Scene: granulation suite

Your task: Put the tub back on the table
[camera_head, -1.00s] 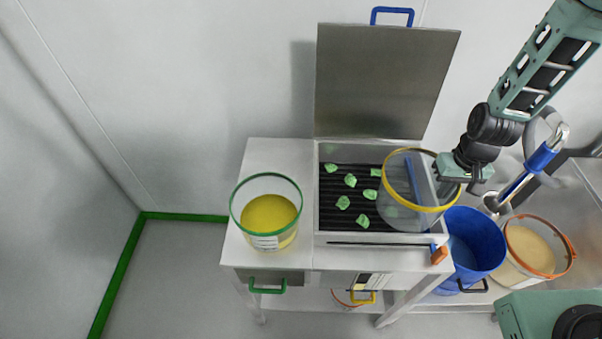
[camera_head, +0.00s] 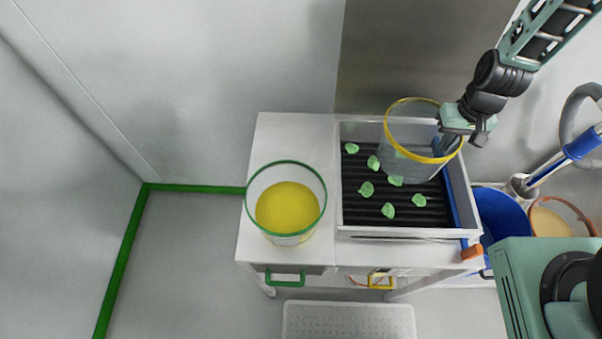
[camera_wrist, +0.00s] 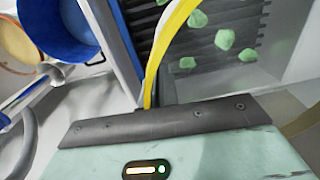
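My gripper (camera_head: 454,130) holds a clear, empty-looking tub with a yellow rim (camera_head: 411,160) by the right side of its rim. The tub hangs over the back right of a dark ribbed tray, and green lumps show through or beside it. In the wrist view the yellow rim (camera_wrist: 160,45) runs up from the gripper's front edge; the fingertips are hidden. A second clear tub with a green rim (camera_head: 286,165), holding yellow material, stands upright on the white table (camera_head: 292,133), left of the tray.
The ribbed tray (camera_head: 360,222) with several green lumps (camera_head: 388,210) fills the table's right part. Bare table lies behind the green-rimmed tub. A blue bucket (camera_head: 497,220) and an orange-rimmed tub (camera_head: 560,218) stand at right. A raised metal lid (camera_head: 420,60) is behind.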

